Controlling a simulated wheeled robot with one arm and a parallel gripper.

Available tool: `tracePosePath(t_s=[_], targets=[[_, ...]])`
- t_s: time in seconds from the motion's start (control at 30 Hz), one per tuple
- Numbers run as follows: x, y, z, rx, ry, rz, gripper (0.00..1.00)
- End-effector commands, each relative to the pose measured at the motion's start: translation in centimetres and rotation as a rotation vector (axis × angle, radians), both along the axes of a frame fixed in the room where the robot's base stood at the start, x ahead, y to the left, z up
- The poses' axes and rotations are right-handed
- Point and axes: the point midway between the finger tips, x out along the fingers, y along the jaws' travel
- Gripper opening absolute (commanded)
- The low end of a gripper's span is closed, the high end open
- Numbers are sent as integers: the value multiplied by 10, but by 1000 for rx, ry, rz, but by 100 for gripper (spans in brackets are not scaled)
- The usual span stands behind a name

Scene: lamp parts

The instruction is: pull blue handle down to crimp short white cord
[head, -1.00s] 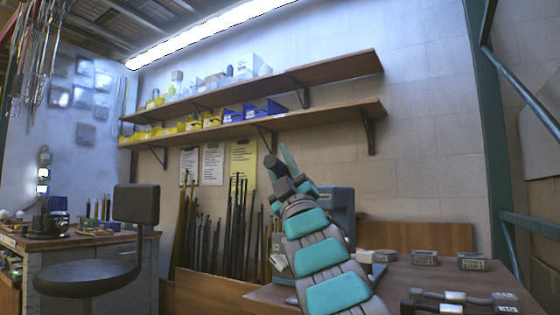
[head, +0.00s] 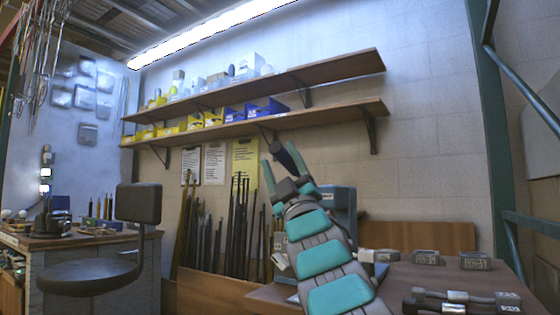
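My gripper (head: 286,168) is raised in front of the back wall. Its two teal fingers are spread apart, so it looks open. A dark, bluish bar (head: 284,155) shows between the fingers and seems to be the blue handle. I cannot tell whether the fingers touch it. A blue-grey machine (head: 342,202) stands on the table behind my arm, which hides much of it. The handle's lower end and the crimping spot are hidden. The short white cord cannot be made out.
Rods (head: 240,220) stand behind at the left. A black chair (head: 137,204) is farther left. Shelves (head: 330,112) hang above.

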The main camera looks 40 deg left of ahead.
Motion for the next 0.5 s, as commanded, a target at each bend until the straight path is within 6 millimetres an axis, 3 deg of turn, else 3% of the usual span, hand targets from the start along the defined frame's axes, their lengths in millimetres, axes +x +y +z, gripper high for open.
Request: tracePosePath(t_s=[0.5], targets=[[-13, -30, -35, -2, -1, -2, 63]])
